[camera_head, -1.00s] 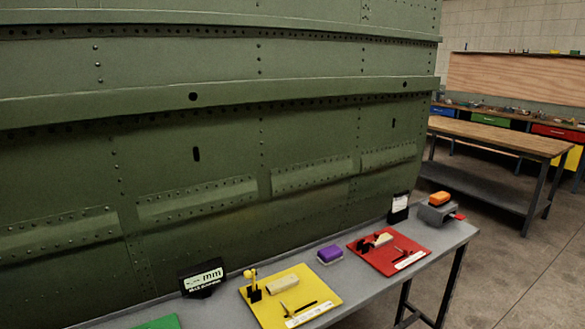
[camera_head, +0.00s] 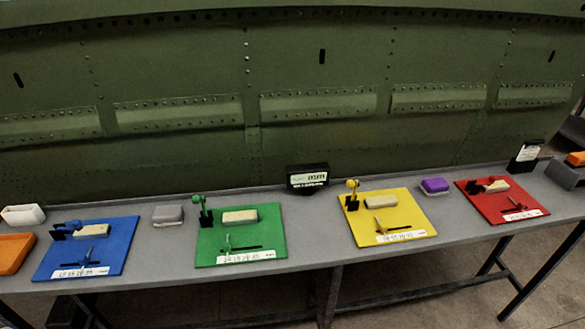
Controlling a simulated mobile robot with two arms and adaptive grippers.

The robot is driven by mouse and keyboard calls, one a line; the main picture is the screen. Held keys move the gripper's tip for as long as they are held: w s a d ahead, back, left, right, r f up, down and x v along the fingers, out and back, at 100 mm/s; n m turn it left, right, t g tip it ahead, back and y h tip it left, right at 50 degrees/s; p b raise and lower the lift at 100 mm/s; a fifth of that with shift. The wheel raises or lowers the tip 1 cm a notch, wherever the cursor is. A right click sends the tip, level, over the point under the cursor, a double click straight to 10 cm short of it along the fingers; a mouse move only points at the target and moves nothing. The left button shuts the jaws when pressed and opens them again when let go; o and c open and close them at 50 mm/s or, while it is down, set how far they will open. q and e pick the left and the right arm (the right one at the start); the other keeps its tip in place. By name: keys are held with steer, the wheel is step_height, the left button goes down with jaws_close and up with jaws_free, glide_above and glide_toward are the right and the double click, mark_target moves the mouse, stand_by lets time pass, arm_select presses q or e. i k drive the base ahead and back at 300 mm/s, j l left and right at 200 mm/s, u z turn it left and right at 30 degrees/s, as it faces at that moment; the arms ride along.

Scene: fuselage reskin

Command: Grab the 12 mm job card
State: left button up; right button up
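A black stand holding a white card (camera_head: 529,153) is upright at the back right of the bench, behind the red board; its print is too small to read. A black box with a lit display (camera_head: 307,178) stands at the back middle of the bench, and its digits are not legible. White label strips lie on the front edges of the coloured boards, also unreadable. I cannot tell which of these, if any, is the 12 mm job card. Neither of my grippers is in view.
The grey bench (camera_head: 320,236) bears a blue board (camera_head: 112,258), green board (camera_head: 270,236), yellow board (camera_head: 412,214) and red board (camera_head: 485,207), each with small tools. A grey block (camera_head: 168,215), purple block (camera_head: 434,186) and orange tray (camera_head: 14,252) lie between or beside them. The green riveted fuselage (camera_head: 180,70) rises behind.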

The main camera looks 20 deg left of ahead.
mark_target(530, 149)
steer(key=j+u, duration=0.1)
steer(key=u, duration=0.25)
steer(key=j+u, duration=0.1)
steer(key=u, duration=0.25)
steer(key=j+u, duration=0.1)
steer(key=u, duration=0.25)
steer(key=z, duration=1.8)
steer(key=i+l+u, duration=0.15)
steer(key=u, duration=0.3)
steer(key=i+l+u, duration=0.1)
steer(key=l+u, duration=0.15)
steer(key=u, duration=0.15)
steer(key=i+l+u, duration=0.1)
steer(key=l+u, duration=0.15)
steer(key=u, duration=0.2)
